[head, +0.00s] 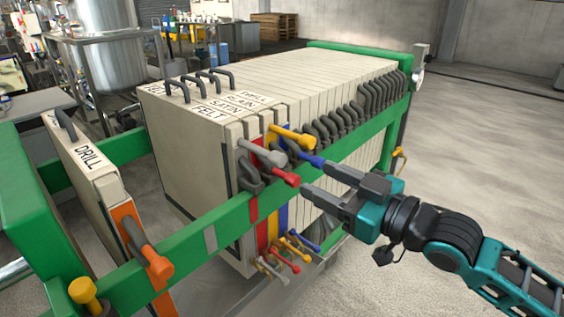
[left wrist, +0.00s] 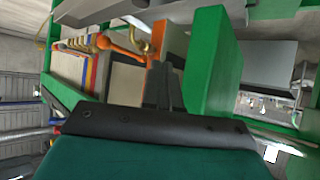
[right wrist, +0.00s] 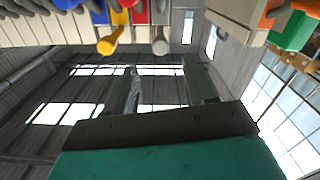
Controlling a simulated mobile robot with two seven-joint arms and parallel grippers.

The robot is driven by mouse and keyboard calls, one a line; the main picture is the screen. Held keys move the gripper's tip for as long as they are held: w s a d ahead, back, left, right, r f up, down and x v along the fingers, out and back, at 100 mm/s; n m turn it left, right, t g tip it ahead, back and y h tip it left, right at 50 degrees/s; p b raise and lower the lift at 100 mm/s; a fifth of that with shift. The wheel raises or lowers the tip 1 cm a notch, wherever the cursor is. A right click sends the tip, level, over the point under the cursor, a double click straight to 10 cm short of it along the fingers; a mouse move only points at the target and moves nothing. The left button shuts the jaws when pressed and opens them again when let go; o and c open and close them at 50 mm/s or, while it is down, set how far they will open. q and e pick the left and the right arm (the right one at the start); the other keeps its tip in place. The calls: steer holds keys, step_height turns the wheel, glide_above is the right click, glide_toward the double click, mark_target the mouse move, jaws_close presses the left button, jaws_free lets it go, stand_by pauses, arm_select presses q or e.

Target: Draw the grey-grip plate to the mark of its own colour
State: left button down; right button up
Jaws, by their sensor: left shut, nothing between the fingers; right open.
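The grey-grip plate (head: 185,150) is the front plate of the pack in the head view, its top marked FELT. Its grey grip (head: 258,151) stands out over the near rail and also shows in the right wrist view (right wrist: 160,42). A grey mark (head: 210,239) is on the green rail, left of the pack. My right gripper (head: 312,178) is open and empty, with its fingers pointing left towards the grips, near the red grip (head: 286,178) and blue grip (head: 311,159). My left gripper (left wrist: 162,82) is shut and empty; the head view does not show it.
A yellow grip (head: 292,137) sits beside the grey one, with several lower grips (head: 290,255) beneath the rail. A separate plate with an orange grip (head: 158,264) stands near the green end block (head: 35,205). A gap lies between it and the pack.

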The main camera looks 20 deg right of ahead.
mark_target(283, 163)
steer(key=x, duration=0.9)
steer(key=shift+w+a, duration=0.2)
steer(key=shift+w, duration=0.15)
steer(key=shift+c, duration=0.3)
jaws_close()
